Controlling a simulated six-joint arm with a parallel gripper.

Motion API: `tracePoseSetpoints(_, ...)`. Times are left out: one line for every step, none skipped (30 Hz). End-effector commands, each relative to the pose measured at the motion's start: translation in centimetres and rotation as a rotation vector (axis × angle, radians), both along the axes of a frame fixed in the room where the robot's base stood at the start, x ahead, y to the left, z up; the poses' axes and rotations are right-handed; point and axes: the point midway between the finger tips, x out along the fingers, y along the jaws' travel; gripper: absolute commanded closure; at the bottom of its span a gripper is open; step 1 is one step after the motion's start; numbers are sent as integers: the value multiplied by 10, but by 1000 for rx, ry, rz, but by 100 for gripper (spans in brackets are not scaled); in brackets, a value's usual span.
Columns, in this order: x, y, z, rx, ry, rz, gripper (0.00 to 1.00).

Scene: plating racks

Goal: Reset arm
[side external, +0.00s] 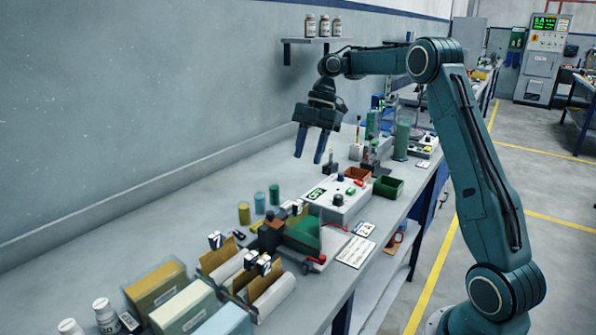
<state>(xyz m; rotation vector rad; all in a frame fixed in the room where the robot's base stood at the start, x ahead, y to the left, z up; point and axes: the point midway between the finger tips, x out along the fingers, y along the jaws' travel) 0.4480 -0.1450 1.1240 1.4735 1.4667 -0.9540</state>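My gripper (308,159) hangs from my teal arm above the bench, pointing down. Its two blue fingers are apart with nothing visible between them. It is in the air, behind and above the white control box (337,197) and clear of the objects on the bench.
The grey bench (190,208) runs along the wall. Boxes (158,285), white bottles (104,310), racks (262,282) and a green block device (303,235) crowd its near part. Small cylinders (244,213) stand mid-bench. Bins (387,186) sit right. A wall shelf (316,40) holds jars.

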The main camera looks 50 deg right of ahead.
Motion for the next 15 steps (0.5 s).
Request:
tracePoseSetpoints(0, 2, 1, -1, -1, -4, 60)
tracePoseSetpoints(0, 3, 2, -1, 0, -8, 60)
tracePoseSetpoints(-1, 5, 4, -1, 1, -16, 60)
tracePoseSetpoints(-1, 7, 6, -2, 2, -23, 60)
tracePoseSetpoints(-2, 10, 8, -2, 3, -34, 60)
tracePoseSetpoints(-3, 14, 11, -3, 4, -50, 60)
tracePoseSetpoints(-3, 17, 13, -3, 6, -64, 60)
tracePoseSetpoints(-4, 22, 16, -5, 7, -80, 60)
tracePoseSetpoints(-6, 27, 21, -7, 10, -105, 60)
tracePoseSetpoints(-8, 32, 24, -8, 12, -126, 60)
tracePoseSetpoints(-9, 37, 28, -9, 14, -148, 60)
tracePoseSetpoints(-12, 45, 33, -10, 17, -179, 60)
tracePoseSetpoints(-14, 50, 36, -11, 19, -205, 60)
tracePoseSetpoints(-16, 56, 40, -12, 21, -232, 60)
tracePoseSetpoints(-20, 64, 45, -12, 25, -267, 60)
